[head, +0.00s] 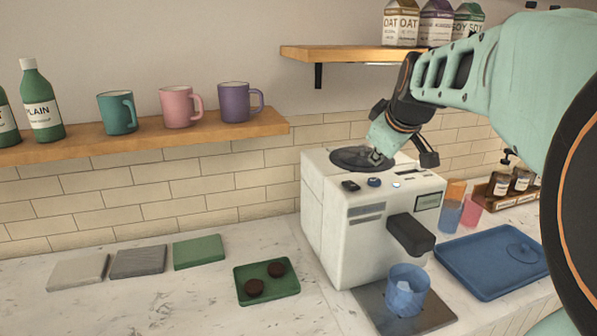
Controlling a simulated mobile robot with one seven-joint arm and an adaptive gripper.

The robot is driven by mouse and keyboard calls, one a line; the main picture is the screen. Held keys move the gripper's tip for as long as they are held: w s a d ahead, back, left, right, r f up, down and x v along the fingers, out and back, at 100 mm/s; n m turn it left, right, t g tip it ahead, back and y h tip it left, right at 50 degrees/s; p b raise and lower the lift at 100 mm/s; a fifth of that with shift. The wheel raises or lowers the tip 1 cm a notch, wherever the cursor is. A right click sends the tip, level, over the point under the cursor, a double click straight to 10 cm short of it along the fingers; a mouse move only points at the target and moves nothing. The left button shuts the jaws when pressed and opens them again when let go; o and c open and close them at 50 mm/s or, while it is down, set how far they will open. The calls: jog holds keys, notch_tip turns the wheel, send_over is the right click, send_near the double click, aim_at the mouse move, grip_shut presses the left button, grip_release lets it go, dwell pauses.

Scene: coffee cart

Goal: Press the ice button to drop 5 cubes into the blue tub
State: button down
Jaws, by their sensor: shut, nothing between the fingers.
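The white ice machine (340,225) stands on the counter with a round dark lid on top. Along its top front edge are a black button (350,185), a blue button (374,182) and a pale, lit one (396,185). The blue tub (407,303) is upright on a grey plate under the dark spout. Pale cube shapes show inside the tub; I cannot tell how many. My gripper (378,158) is shut and empty, pointing down over the machine's top, behind the blue button. I cannot tell if it touches the machine.
A blue tray (470,275) lies right of the tub. Blue and pink cups (471,209) and a jar rack (520,194) stand behind it. A green tray (250,291) with two dark pucks lies left. Shelves hold mugs, bottles and cartons.

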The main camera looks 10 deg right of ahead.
jog(key=shift+r+p, duration=0.7)
jog(key=shift+r, duration=0.75)
dwell(0.8)
